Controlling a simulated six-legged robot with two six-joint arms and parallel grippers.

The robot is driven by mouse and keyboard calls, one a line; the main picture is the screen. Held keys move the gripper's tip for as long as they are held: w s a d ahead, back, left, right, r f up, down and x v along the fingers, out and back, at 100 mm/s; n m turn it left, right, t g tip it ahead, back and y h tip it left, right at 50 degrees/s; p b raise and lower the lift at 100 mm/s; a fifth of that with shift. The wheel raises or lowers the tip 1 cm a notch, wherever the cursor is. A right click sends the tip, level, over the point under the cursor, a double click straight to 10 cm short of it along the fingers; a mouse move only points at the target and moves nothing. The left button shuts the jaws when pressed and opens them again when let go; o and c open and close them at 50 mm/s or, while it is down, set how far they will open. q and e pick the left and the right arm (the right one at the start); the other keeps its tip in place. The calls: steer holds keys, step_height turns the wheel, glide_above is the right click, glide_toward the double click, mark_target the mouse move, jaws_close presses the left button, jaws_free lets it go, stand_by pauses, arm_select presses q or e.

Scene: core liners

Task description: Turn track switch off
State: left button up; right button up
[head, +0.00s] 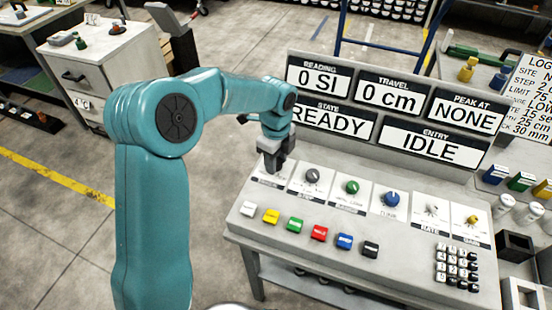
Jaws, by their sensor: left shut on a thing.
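My left gripper (272,168) points down at the leftmost control plate (264,182) on the grey console (262,222). It is shut on the small control there, which I take to be the track switch. The gripper hides the switch, so its position cannot be seen, and the plate's label is too small to read. My right gripper is not in view.
A grey knob (312,176), green knob (351,187) and blue knob (391,199) sit to the right, then two small switches. Several coloured buttons line the front, with a keypad (457,267) at right. Displays (333,123) above read READY and IDLE.

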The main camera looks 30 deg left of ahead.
arm_select(q)
steer(key=shift+n, duration=0.3)
steer(key=n, duration=0.3)
steer(key=shift+w+n, duration=0.1)
steer(key=shift+n, duration=0.3)
steer(key=n, duration=0.4)
steer(key=shift+w+a+n, duration=0.1)
steer(key=shift+n, duration=0.2)
steer(key=n+b, duration=0.1)
steer(key=n, duration=0.3)
steer(key=shift+a, duration=0.1)
steer(key=shift+n, duration=2.4)
steer(key=o, duration=1.1)
steer(key=shift+c, duration=0.2)
